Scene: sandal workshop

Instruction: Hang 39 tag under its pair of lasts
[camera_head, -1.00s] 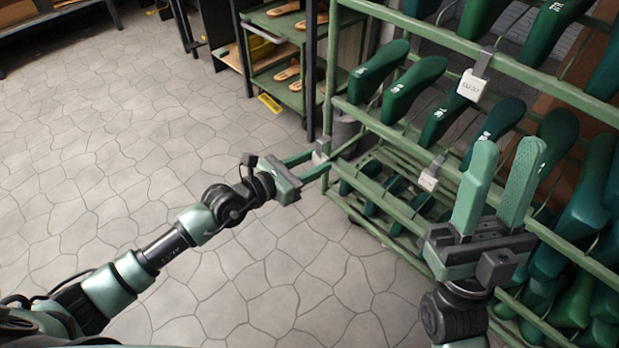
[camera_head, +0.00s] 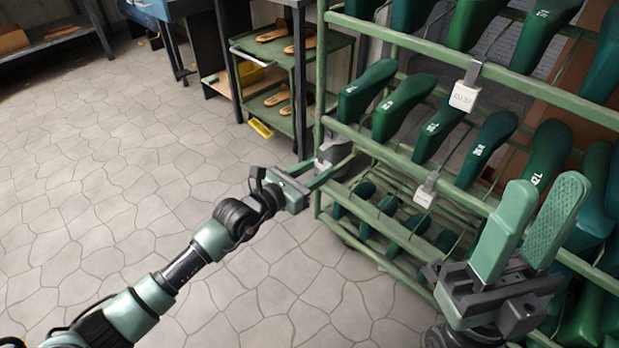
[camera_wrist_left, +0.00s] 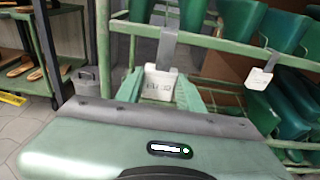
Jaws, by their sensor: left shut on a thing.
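My left gripper (camera_head: 322,172) is shut on a white tag with a grey hook (camera_head: 334,150), at the left end of the rack's middle rail. In the left wrist view the tag (camera_wrist_left: 159,84) sits between the green fingertips (camera_wrist_left: 158,92); its print is too small to read. Its grey hook strap (camera_wrist_left: 168,48) overlaps the rail, and I cannot tell whether it is hooked over it. A pair of dark green lasts (camera_head: 385,95) lies just above, toes outward. My right gripper (camera_head: 538,200) is open and empty in front of the rack's right part.
The green rack (camera_head: 440,61) holds several lasts on its tiers. Another tag (camera_head: 464,96) hangs on the upper rail and one (camera_head: 425,192) on the middle rail, right of my left gripper. A green shelf cart with sandals (camera_head: 290,60) stands behind left. The floor at left is clear.

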